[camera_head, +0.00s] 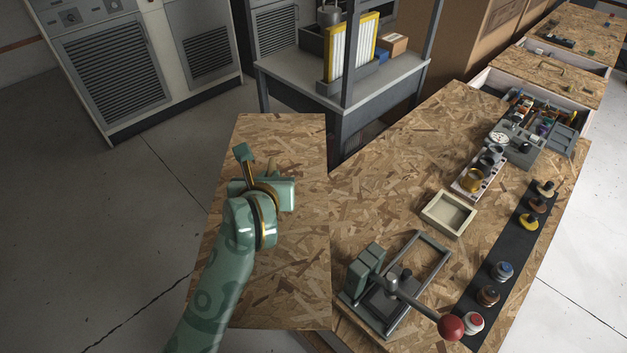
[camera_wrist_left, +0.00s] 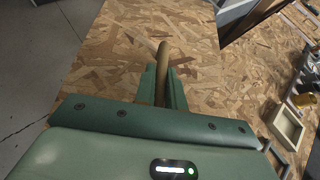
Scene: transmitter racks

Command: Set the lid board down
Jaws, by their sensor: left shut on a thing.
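The lid board (camera_head: 290,270) is a flat, speckled wood-chip panel at centre left in the head view, just left of the bench top. It also fills the middle of the left wrist view (camera_wrist_left: 120,55). My left gripper (camera_head: 268,193) is over the board. In the left wrist view its two green fingers (camera_wrist_left: 163,88) are shut on a rounded, brass-coloured handle (camera_wrist_left: 163,55) on the board. I cannot tell whether the board's underside touches anything. My right gripper is not in view.
The wood-chip bench top (camera_head: 390,180) holds a lever press (camera_head: 385,300), a cream tray (camera_head: 449,213) and a black strip (camera_head: 512,240) with several knobs. A grey table (camera_head: 290,75) stands behind. Grey floor (camera_head: 130,230) is clear at left.

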